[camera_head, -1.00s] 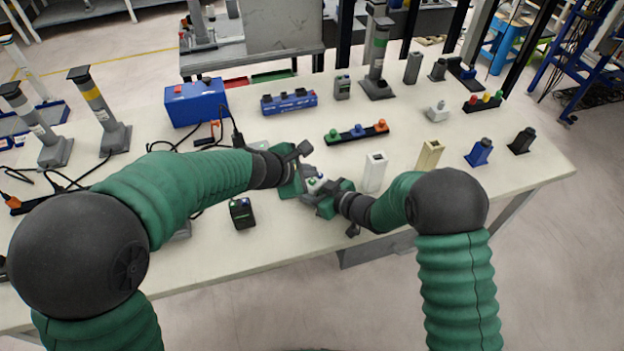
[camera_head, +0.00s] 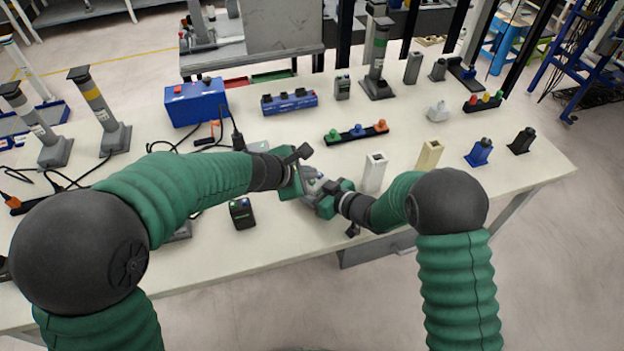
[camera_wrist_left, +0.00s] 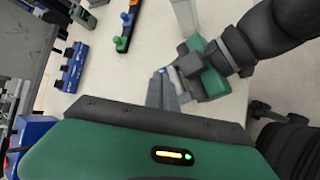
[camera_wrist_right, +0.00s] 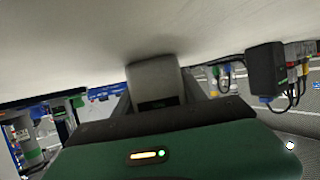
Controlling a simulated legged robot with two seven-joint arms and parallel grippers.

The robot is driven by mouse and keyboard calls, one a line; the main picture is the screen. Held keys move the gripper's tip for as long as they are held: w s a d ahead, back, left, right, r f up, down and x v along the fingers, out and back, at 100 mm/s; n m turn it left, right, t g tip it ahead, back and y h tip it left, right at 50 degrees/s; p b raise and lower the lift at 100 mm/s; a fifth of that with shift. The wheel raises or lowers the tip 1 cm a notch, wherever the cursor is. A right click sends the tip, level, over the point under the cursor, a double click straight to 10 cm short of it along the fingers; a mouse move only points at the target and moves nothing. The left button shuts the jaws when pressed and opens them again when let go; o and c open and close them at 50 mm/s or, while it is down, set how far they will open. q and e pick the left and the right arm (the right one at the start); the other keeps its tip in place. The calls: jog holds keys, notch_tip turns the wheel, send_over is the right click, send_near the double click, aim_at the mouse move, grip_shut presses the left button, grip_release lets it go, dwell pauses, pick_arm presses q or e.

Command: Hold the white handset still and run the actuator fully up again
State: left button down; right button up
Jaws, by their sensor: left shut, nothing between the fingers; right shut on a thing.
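The white handset (camera_head: 317,183) is just above the table near its front middle, mostly hidden between my two grippers. My right gripper (camera_head: 325,197) is shut on it; the right wrist view shows its pale body (camera_wrist_right: 153,80) between the fingers. My left gripper (camera_head: 308,181) is shut and empty, its fingertips over or against the handset's top; I cannot tell whether a button is pressed. In the left wrist view the shut fingers (camera_wrist_left: 162,92) sit beside the right gripper (camera_wrist_left: 205,70). Actuator columns have yellow (camera_head: 98,100), green (camera_head: 379,50) and pale (camera_head: 30,118) bands; I cannot tell which one belongs to this handset.
A blue control box (camera_head: 196,104) and a blue switch bar (camera_head: 289,102) stand behind. A black handset (camera_head: 242,213) is near my left forearm. A white post (camera_head: 375,173) stands close to my right gripper. Cables lie at the left.

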pick_arm(q)
jog(key=shift+f, duration=0.55)
dwell(3.6)
jog(key=shift+r, duration=0.95)
notch_tip(320, 180, up, 5)
dwell(0.3)
dwell(0.4)
pick_arm(e)
jog(key=o, duration=1.6)
jog(key=shift+c, duration=0.2)
